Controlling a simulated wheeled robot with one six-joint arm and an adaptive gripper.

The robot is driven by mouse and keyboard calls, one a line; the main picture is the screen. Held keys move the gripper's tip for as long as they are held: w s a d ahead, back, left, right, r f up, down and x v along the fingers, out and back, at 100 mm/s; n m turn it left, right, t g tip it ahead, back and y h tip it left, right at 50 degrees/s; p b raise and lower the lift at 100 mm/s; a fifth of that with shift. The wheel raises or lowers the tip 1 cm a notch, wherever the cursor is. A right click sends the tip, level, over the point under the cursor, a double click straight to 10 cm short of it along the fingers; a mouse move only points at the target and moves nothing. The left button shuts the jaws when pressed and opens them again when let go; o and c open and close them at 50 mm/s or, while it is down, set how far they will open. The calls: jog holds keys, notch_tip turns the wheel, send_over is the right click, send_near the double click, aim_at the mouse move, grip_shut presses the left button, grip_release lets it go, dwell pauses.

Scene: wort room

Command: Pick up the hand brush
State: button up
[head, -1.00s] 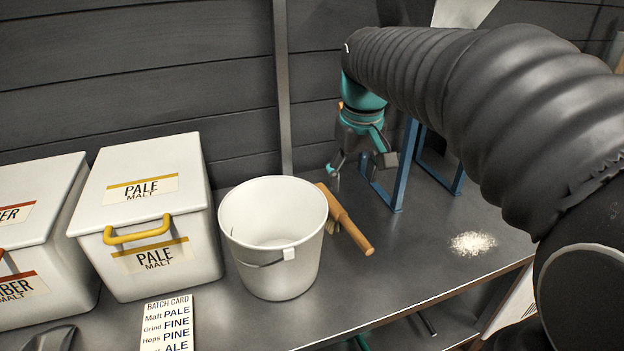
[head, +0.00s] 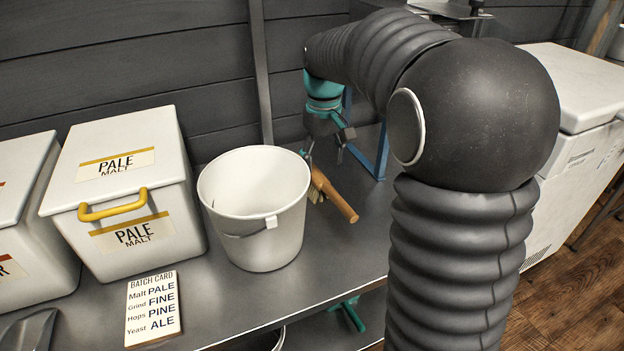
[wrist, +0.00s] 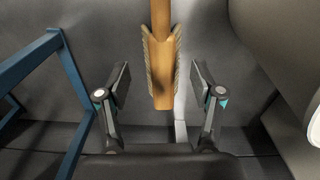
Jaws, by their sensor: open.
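The hand brush (head: 338,199) has a wooden back and handle with pale bristles. It lies on the grey bench just right of the white bucket, its handle pointing toward the front right. My gripper (head: 327,158) is above its far end, pointing down, open and empty. In the wrist view, the brush (wrist: 161,70) runs down the middle of the picture. The open fingers of my gripper (wrist: 160,85) stand on either side of the line of its wooden back, apart from it. The head view does not show the exact height gap.
The white bucket (head: 252,215) stands close left of the brush. A blue metal frame (head: 383,150) stands close right of my gripper; it also shows in the wrist view (wrist: 75,95). Pale malt bin (head: 122,190) and batch card (head: 153,308) are further left.

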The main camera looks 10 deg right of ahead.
aim_at(322, 181)
jog(key=shift+s+f+b, duration=0.2)
jog(key=shift+f, duration=1.35)
jog(key=shift+s+f+b, duration=0.15)
jog(key=shift+f+b, duration=0.05)
jog(key=shift+f, duration=1.35)
grip_shut()
